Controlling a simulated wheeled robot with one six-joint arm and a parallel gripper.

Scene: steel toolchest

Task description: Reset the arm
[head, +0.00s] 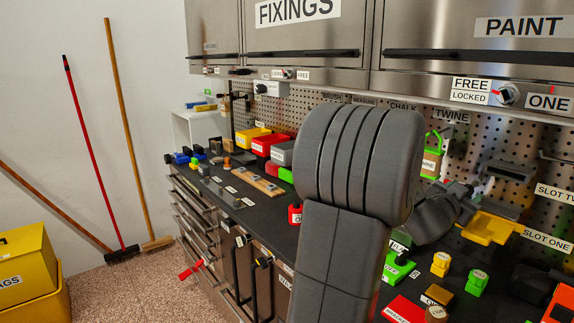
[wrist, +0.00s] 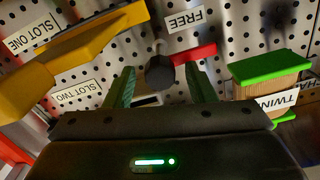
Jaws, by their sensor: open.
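My gripper (wrist: 160,88) shows in the wrist view with two green fingers apart and nothing held between them. A dark round knob (wrist: 160,73) with a red bar (wrist: 194,55) lies just beyond and between the fingertips, in front of the pegboard; I cannot tell whether anything touches it. A FREE label (wrist: 184,19) is above it in that view, upside down. In the head view my arm rises large in the middle and bends toward the pegboard on the right, where its wrist is partly hidden behind the big grey link.
A yellow holder (head: 490,228) is close to my wrist, also seen in the wrist view (wrist: 75,62). A green-topped twine block (wrist: 268,70) is close on the other side. Blocks and a red plate (head: 405,310) lie on the dark worktop. Steel cabinets (head: 470,65) hang above.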

